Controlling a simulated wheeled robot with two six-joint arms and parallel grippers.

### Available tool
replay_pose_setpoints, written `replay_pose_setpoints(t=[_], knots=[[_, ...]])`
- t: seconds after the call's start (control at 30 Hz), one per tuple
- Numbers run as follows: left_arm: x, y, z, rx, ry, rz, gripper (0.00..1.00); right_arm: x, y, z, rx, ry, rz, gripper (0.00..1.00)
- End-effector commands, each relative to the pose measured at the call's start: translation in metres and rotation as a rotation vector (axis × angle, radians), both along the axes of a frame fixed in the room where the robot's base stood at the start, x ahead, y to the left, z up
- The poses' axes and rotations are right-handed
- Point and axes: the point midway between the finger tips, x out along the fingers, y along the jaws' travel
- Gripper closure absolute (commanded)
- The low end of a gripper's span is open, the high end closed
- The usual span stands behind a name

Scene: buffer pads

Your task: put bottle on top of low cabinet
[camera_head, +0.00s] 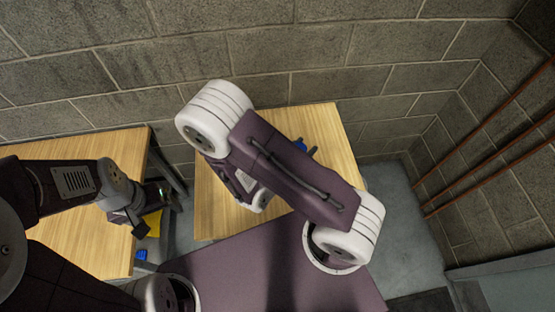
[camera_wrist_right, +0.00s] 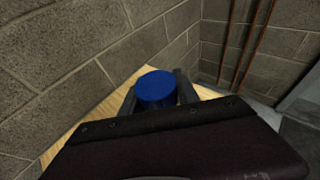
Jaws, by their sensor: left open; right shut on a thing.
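A blue round-topped thing, which I take to be the bottle (camera_wrist_right: 155,86), stands between the fingers of my right gripper (camera_wrist_right: 157,95) in the right wrist view. The gripper is shut on it. In the head view only a small blue part (camera_head: 300,144) of it shows past my right arm; the rest is hidden. It is over a light wooden top (camera_head: 213,213), possibly that of the low cabinet, whose front is hidden. I cannot tell whether the bottle touches the top. My left gripper (camera_head: 148,208) is open and empty near the right edge of another wooden top (camera_head: 70,240).
A yellow thing (camera_head: 153,224) and a small blue thing (camera_head: 141,254) show beside the left wooden top's right edge. A gap separates the two wooden tops. A block wall (camera_head: 180,60) stands close behind, and copper-coloured pipes (camera_head: 500,125) run along the right wall.

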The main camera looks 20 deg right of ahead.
Motion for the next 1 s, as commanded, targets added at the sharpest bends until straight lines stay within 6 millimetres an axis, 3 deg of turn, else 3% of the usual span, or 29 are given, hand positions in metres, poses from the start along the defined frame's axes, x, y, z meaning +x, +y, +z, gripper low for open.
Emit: replay_pose_setpoints(t=[0.13,0.3,0.5,0.77,1.0], knots=[[0.000,0.000,-0.011,0.000,0.000,0.000,0.20,0.002,0.001,-0.005,0.000,-0.004,0.001,1.00],[0.000,0.000,-0.052,0.000,0.000,0.000,0.20,0.013,0.002,-0.018,0.004,-0.008,0.001,1.00],[0.000,0.000,-0.079,0.000,0.000,0.000,0.20,0.020,0.000,-0.018,0.002,-0.005,0.001,1.00],[0.000,0.000,-0.100,0.000,0.000,0.000,0.20,0.024,-0.003,-0.018,0.000,-0.003,0.001,1.00],[0.000,0.000,-0.093,0.000,0.000,0.000,0.20,0.044,-0.005,-0.026,-0.003,0.001,-0.002,1.00]])
